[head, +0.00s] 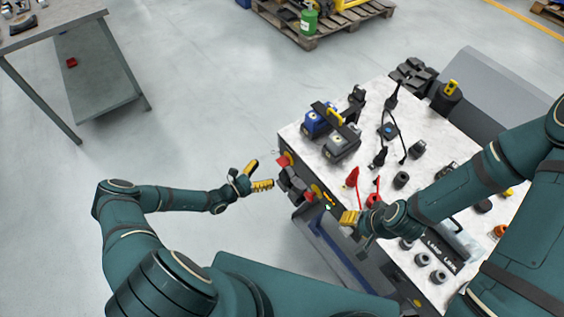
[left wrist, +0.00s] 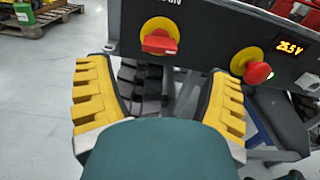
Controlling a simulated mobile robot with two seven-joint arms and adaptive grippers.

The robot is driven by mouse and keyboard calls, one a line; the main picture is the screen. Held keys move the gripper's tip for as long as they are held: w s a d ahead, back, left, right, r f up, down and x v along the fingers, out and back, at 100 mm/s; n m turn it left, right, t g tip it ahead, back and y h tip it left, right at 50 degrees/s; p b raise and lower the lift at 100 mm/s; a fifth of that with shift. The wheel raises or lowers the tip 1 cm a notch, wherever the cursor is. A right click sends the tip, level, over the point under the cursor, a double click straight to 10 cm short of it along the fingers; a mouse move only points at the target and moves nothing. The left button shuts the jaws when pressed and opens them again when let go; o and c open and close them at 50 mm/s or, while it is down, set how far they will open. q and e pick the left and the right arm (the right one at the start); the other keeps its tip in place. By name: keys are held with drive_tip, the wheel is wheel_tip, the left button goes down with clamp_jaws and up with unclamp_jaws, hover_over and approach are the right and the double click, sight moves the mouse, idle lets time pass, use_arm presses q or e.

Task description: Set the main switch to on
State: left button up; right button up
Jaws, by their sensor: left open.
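The main switch is a red handle on a yellow disc (left wrist: 160,42), on the dark front panel in the left wrist view. Its red handle lies roughly crosswise. It also shows small in the head view (head: 285,160), at the near left corner of the carrier. My left gripper (head: 257,176) is open and empty, a short way left of the panel. In the left wrist view its two yellow fingers (left wrist: 160,84) stand wide apart, with the switch above the gap between them. My right gripper (head: 345,214) is at the carrier's front edge; its jaw opening is unclear.
A red mushroom button (left wrist: 257,72) on a yellow base and a lit display (left wrist: 289,47) reading 25.5 V sit right of the switch. Tools and parts crowd the carrier top (head: 300,150). A grey table (head: 55,22) stands far left; the floor between is clear.

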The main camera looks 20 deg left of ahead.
sight(279, 164)
use_arm(q)
drive_tip(key=x, duration=0.7)
drive_tip(key=shift+w+d, duration=0.25)
